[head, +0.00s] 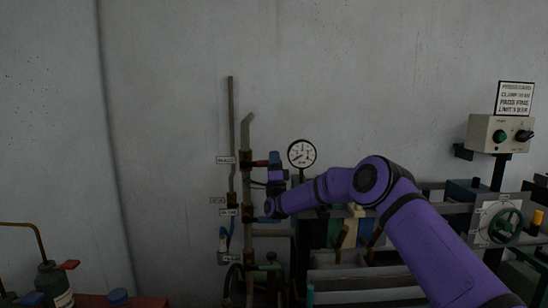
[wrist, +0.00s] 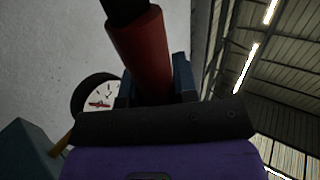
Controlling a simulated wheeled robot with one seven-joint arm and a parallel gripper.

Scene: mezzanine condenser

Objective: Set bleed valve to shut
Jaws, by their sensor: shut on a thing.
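A red lever handle (wrist: 140,50) fills the upper middle of the wrist view, between the two fingers of my gripper (wrist: 153,78). My gripper is shut on this handle. In the head view my gripper (head: 273,172) is at the pipework left of the gauge, and a short piece of the red handle (head: 261,164) shows to its left, sticking out about level. A small label plate (head: 226,160) is beside it, its text too small to read surely.
A round dial gauge (head: 302,153) stands close to the right of my gripper. A blue lever (head: 225,240) hangs lower on the left pipe. A control box (head: 501,134) and a green handwheel (head: 506,225) are at the right. The wall above is bare.

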